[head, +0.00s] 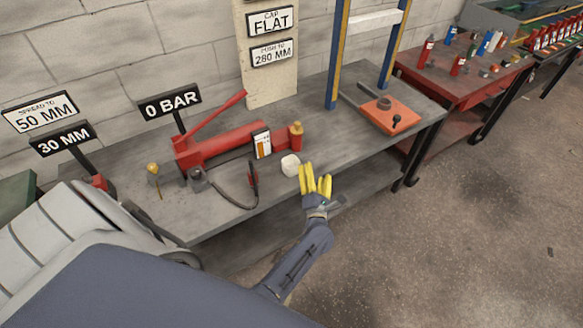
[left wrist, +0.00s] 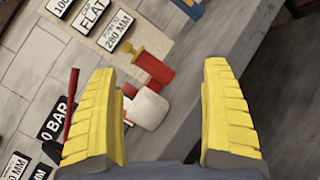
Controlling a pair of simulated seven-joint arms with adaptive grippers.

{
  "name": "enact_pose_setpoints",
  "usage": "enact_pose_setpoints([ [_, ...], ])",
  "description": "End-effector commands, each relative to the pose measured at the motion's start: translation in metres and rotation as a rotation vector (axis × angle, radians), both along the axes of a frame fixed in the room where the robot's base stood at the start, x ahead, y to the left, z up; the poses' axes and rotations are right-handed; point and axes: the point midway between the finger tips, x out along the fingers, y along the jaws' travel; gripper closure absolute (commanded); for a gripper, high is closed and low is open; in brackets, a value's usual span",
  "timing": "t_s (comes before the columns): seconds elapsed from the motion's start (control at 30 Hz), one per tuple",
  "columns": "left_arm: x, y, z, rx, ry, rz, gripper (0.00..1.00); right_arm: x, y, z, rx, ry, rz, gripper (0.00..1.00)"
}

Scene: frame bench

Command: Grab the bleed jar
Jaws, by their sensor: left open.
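A small whitish jar, which looks like the bleed jar (head: 290,165), stands near the front edge of the grey bench, in front of the red pump. It also shows in the left wrist view (left wrist: 147,108), between the two yellow fingers and nearer the left one. My left gripper (head: 315,177) is open and empty, just right of the jar and at the bench's front edge. In the left wrist view the gripper (left wrist: 160,68) has its fingers spread wide, and I cannot tell whether either touches the jar. My right gripper is not in view.
A red hand pump (head: 222,143) with a raised handle lies behind the jar. A hose with a dark fitting (head: 253,178) lies left of it. A red cylinder with a yellow top (head: 295,135) stands close behind. The bench (head: 340,150) is clear to the right, up to an orange plate (head: 390,115).

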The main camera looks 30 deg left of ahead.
Motion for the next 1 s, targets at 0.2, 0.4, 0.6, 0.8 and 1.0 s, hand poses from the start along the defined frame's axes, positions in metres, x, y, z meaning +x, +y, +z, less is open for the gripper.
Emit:
enact_pose_setpoints([
  [0.2, -0.003, 0.041, 0.021, -0.437, -0.310, 0.235, 0.18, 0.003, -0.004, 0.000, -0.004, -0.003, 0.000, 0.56],
  [0.4, -0.013, 0.053, -0.001, -0.632, -0.433, 0.386, 0.18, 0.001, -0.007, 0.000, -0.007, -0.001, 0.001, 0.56],
  [0.6, -0.020, 0.056, -0.015, -0.713, -0.484, 0.463, 0.18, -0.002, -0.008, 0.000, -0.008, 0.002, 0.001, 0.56],
  [0.8, -0.018, 0.064, -0.019, -0.727, -0.496, 0.480, 0.18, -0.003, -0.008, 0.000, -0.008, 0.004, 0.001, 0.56],
  [1.0, -0.010, 0.080, -0.019, -0.726, -0.496, 0.480, 0.18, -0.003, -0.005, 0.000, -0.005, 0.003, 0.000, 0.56],
])
